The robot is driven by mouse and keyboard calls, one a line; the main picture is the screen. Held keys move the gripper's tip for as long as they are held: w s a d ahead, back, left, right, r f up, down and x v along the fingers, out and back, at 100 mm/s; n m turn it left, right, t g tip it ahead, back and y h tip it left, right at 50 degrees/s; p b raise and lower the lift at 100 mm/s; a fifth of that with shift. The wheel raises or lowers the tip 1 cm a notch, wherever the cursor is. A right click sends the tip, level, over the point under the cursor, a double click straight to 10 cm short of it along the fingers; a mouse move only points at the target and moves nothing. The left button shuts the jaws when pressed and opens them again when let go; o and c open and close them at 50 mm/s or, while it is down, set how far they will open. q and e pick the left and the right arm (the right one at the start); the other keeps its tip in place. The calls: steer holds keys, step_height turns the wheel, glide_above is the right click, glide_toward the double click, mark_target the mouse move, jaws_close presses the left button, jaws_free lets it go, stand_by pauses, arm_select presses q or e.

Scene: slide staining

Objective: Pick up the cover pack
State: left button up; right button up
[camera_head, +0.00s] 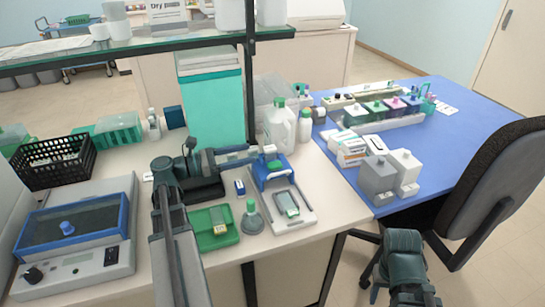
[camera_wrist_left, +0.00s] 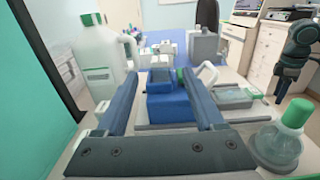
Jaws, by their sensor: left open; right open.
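I cannot single out the cover pack for sure. A small blue-and-white box (camera_head: 240,187) lies on the white bench, just below my left gripper's fingers in the head view. My left gripper (camera_head: 253,153) is open, its fingers reaching right toward a blue stand (camera_head: 272,178) with a white-and-green piece on top. In the left wrist view, the open fingers (camera_wrist_left: 172,74) point toward the blue stand (camera_wrist_left: 170,106), which shows between them. I cannot tell whether they touch it. My right arm shows at the lower right of the head view, but its gripper fingers do not show.
A green tray (camera_head: 218,238) and a green-capped flask (camera_head: 252,219) stand in front. A clear case (camera_head: 287,204) lies on a white plate. A white jug (camera_head: 279,128) stands behind. White boxes (camera_head: 349,149) and two bottles (camera_head: 378,181) stand on the blue table (camera_head: 460,143).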

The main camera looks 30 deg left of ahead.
mark_target(275, 148)
arm_select(q)
steer(key=x, duration=1.1)
steer(key=shift+w+d+f, duration=0.15)
steer(key=shift+w+f, duration=0.05)
steer(key=shift+c, duration=0.3)
jaws_close()
